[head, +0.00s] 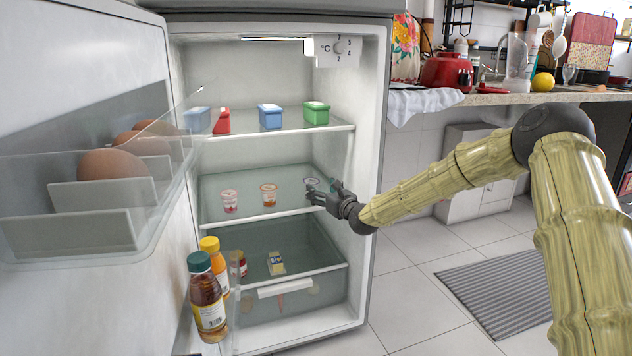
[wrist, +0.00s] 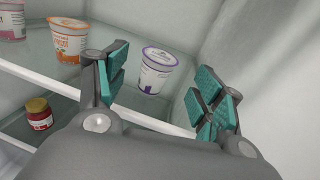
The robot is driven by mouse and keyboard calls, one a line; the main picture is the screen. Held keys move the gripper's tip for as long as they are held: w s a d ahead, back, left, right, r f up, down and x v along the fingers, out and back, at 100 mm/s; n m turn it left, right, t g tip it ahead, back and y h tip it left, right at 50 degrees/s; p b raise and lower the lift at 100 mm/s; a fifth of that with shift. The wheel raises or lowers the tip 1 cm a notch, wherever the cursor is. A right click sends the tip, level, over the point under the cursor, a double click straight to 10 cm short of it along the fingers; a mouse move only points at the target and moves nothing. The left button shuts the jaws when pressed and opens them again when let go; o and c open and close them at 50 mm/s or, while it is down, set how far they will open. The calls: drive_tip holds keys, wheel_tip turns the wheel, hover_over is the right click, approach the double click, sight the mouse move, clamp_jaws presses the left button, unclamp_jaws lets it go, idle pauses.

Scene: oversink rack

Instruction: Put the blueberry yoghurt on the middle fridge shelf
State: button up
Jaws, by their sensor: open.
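The blueberry yoghurt, a white cup with a purple-edged lid and purple print (wrist: 158,72), stands upright on the middle fridge shelf (head: 240,219). In the head view the cup (head: 311,182) is at the shelf's right side, partly hidden by my gripper. My gripper (head: 324,193) is open at the shelf's front right. In the wrist view its green-padded fingers (wrist: 165,88) are spread to the left and right of the cup in the picture. Clear space shows between the cup and the pads, and nothing is held.
An orange-print yoghurt (head: 269,194) and a pink one (head: 230,200) stand to the left on the same shelf. The fridge's right wall is close to my gripper. Colored tubs (head: 270,116) stand above. The open door (head: 80,250) is at left, with bottles (head: 207,300).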

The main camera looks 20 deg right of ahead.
drive_tip(key=s+a+f+n+g+y, duration=0.2)
drive_tip(key=s+a+f+n+g, duration=0.55)
drive_tip(key=s+f, duration=0.65)
drive_tip(key=s+a+f+n+g+y, duration=0.2)
drive_tip(key=s+a+f+n+g, duration=0.25)
drive_tip(key=s+a+f, duration=0.75)
drive_tip(key=s+d+f+n+g+h, duration=0.2)
drive_tip(key=s+d+f+n+g, duration=0.15)
drive_tip(key=s+f, duration=0.65)
drive_tip(key=s+d+f+n+g+h, duration=0.2)
drive_tip(key=s+f+n+g, duration=0.3)
drive_tip(key=s, duration=1)
drive_tip(key=s+d+f+n+t+h, duration=0.1)
drive_tip(key=s+d+f+n, duration=0.1)
drive_tip(key=s+n, duration=0.4)
drive_tip(key=s+d+f+n+t+h, duration=0.1)
drive_tip(key=s+n, duration=0.5)
drive_tip(key=s, duration=0.7)
drive_tip(key=shift+d+f+t+h+p, duration=0.45)
drive_tip(key=shift+f+t+h, duration=0.1)
drive_tip(key=shift+f+h, duration=0.15)
drive_tip(key=shift+n, duration=0.25)
